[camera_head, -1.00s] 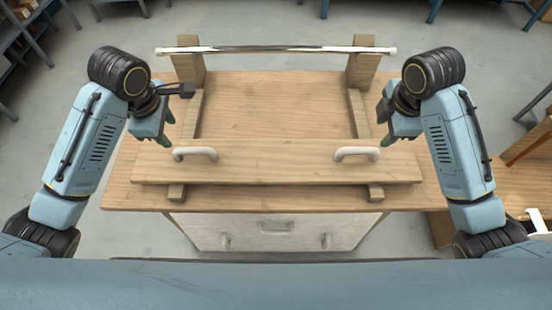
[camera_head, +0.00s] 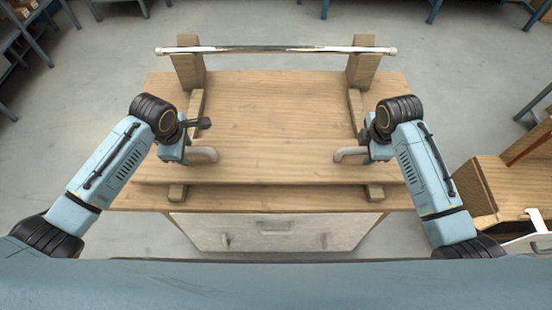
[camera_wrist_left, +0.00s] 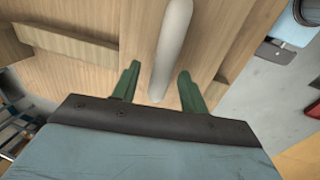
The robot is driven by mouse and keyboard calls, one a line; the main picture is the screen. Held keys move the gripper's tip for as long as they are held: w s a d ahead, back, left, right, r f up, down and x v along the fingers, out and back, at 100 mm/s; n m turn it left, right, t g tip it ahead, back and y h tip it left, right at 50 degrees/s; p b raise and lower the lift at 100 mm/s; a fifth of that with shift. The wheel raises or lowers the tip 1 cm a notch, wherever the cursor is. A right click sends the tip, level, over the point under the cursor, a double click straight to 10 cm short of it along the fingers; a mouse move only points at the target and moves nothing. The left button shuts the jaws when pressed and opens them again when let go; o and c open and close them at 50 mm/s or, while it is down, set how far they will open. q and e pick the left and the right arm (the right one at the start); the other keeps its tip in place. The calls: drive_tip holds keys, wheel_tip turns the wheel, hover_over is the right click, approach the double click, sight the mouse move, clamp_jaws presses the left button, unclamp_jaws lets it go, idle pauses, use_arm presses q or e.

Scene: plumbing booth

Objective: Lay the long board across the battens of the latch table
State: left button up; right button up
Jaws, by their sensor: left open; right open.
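The long board (camera_head: 275,168) lies across the left batten (camera_head: 177,192) and the right batten (camera_head: 375,193) near the front of the wooden table (camera_head: 280,105). It has a pale left handle (camera_head: 205,154) and right handle (camera_head: 347,153). My left gripper (camera_head: 186,152) is open at the left handle. In the left wrist view its green fingers (camera_wrist_left: 160,70) stand either side of that handle (camera_wrist_left: 173,38), with gaps visible. My right gripper (camera_head: 370,151) is at the right handle and open; its fingers are mostly hidden by its own body.
A shiny bar (camera_head: 275,49) spans two wooden posts (camera_head: 188,65) at the table's back. Below the front edge is a pale drawer front (camera_head: 275,230). A wooden box (camera_head: 480,185) stands to the right. The tabletop between the battens is clear.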

use_arm(q)
drive_tip(key=shift+w+f, duration=0.1)
drive_tip(key=shift+f, duration=0.3)
use_arm(e)
drive_tip(key=shift+f, duration=0.4)
use_arm(q)
clamp_jaws()
use_arm(e)
clamp_jaws()
use_arm(q)
drive_tip(key=shift+r, duration=0.1)
use_arm(e)
drive_tip(key=shift+w+r, duration=0.1)
drive_tip(key=shift+w, duration=0.05)
idle(0.4)
